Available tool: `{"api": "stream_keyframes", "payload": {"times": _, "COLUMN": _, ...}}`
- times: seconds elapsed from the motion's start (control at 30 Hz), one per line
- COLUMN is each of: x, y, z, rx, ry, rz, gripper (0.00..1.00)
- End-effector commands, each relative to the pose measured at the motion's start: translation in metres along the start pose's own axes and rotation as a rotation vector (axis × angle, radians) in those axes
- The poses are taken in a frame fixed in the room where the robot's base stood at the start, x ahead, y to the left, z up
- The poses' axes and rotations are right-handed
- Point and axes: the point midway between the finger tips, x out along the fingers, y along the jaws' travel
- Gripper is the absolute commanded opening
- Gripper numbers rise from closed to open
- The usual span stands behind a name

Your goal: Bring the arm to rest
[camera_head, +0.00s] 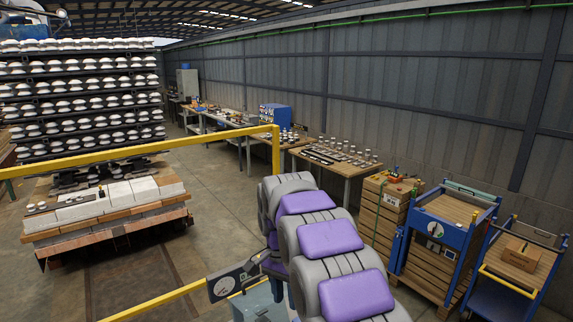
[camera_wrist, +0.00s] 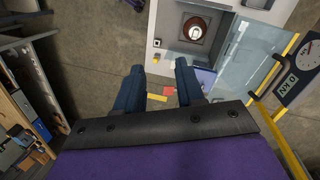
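My arm (camera_head: 325,245), grey with purple covers, rises in the lower middle of the head view, and its far links bend downward.
A clear panel (camera_wrist: 240,58), yellow rail and kN gauge (camera_wrist: 300,65) are close on the right in the wrist view. The gauge panel (camera_head: 223,287) also shows beside my arm. Blue carts (camera_head: 440,230) and a workbench (camera_head: 345,165) stand right. A block-laden pallet (camera_head: 105,205) stands left.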

Motion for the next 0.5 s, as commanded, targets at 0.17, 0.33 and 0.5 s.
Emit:
{"api": "stream_keyframes", "payload": {"times": 0.17, "x": 0.017, "y": 0.048, "z": 0.014, "rx": -0.085, "ry": -0.007, "rz": -0.010, "gripper": 0.38}}
{"api": "stream_keyframes", "payload": {"times": 0.33, "x": 0.035, "y": 0.093, "z": 0.033, "rx": -0.169, "ry": -0.010, "rz": -0.021, "gripper": 0.38}}
{"api": "stream_keyframes", "payload": {"times": 0.5, "x": 0.060, "y": 0.137, "z": 0.058, "rx": -0.254, "ry": -0.014, "rz": -0.031, "gripper": 0.38}}
